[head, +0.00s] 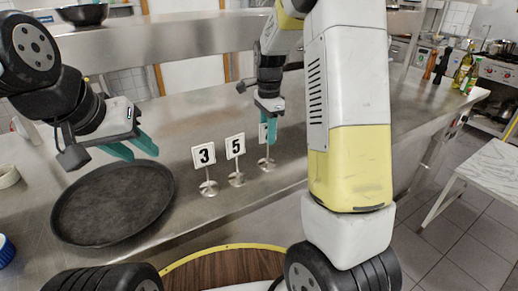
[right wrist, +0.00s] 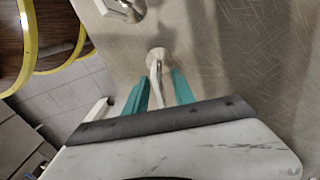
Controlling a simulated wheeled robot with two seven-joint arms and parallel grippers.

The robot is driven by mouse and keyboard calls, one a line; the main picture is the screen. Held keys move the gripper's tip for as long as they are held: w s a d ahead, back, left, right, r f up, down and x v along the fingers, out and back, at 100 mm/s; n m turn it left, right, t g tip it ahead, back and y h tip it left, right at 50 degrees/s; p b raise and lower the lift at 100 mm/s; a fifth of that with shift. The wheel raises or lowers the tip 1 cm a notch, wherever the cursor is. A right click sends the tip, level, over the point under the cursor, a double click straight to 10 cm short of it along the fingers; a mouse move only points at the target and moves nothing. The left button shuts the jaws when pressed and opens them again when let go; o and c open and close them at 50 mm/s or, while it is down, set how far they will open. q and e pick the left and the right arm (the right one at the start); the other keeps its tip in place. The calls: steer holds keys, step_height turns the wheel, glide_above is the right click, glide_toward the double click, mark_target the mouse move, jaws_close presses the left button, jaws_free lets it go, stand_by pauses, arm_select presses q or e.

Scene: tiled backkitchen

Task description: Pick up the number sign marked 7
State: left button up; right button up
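Three number signs on round metal stands stand in a row on the steel counter in the head view. The sign marked 3 (head: 204,155) and the sign marked 5 (head: 235,146) are readable. The third sign (head: 263,133) is mostly covered by my right gripper (head: 270,130), so its number is hidden. In the right wrist view, the right gripper (right wrist: 160,92) has its teal fingers apart, on either side of a sign seen nearly edge-on (right wrist: 155,78), with its round base (right wrist: 159,56) on the counter. My left gripper (head: 131,149) is open and empty above the black round tray.
The black round tray (head: 75,230) lies on the counter at left. A steel shelf (head: 170,42) with a dark bowl (head: 82,14) runs above the counter. Bottles (head: 463,66) stand at the far right end. A white table (head: 493,168) stands at right.

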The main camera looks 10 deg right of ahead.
steer(key=shift+c, duration=0.4)
jaws_close()
stand_by(0.9)
